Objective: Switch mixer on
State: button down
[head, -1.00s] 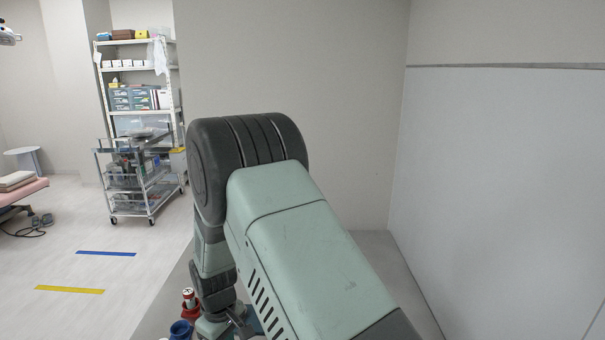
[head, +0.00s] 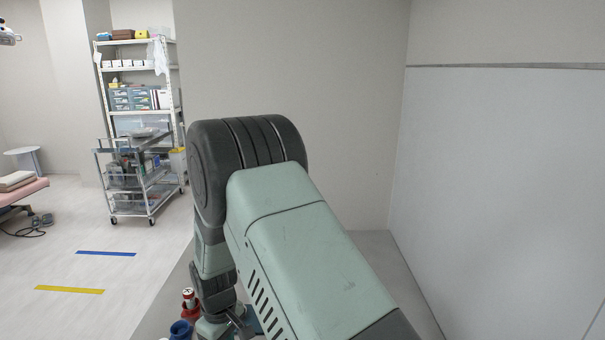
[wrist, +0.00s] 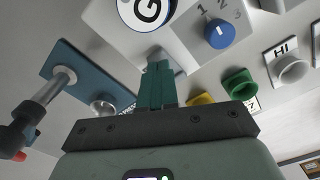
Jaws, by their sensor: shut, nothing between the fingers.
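In the wrist view, a white box (wrist: 190,33) at the top has a round disc marked "G" (wrist: 147,10) and a blue knob (wrist: 218,33) beside the numbers 1, 2 and 3. It looks like the mixer, though I cannot be certain. My gripper (wrist: 158,66) is shut and empty, its teal fingers together just below the box's near edge, under the disc. The blue knob is up and right of the fingertips. A pale part behind the fingertips is mostly hidden. I cannot tell if the fingers touch it. In the head view, my arm hides most of the work area.
The head view shows a red cup (head: 190,310) and blue cup (head: 181,329).

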jog(key=shift+f, duration=0.85)
dwell(0.3)
jog(key=shift+r, duration=3.5)
jog(key=s+d+r+m+t, duration=0.1)
jog(key=s+d+r+m, duration=0.15)
jog(key=d+r, duration=0.75)
jog(key=s+d+r+m+t, duration=0.1)
jog(key=d+r+m+t, duration=0.3)
jog(key=r, duration=0.9)
jog(key=s+d+r+m, duration=0.2)
jog(key=s+d+r, duration=0.2)
jog(key=s+d, duration=0.3)
jog(key=s+d+r+m, duration=0.3)
jog(key=s+d+r, duration=0.2)
jog(key=s, duration=0.6)
jog(key=shift+d+t, duration=0.3)
jog(key=shift+d, duration=0.7)
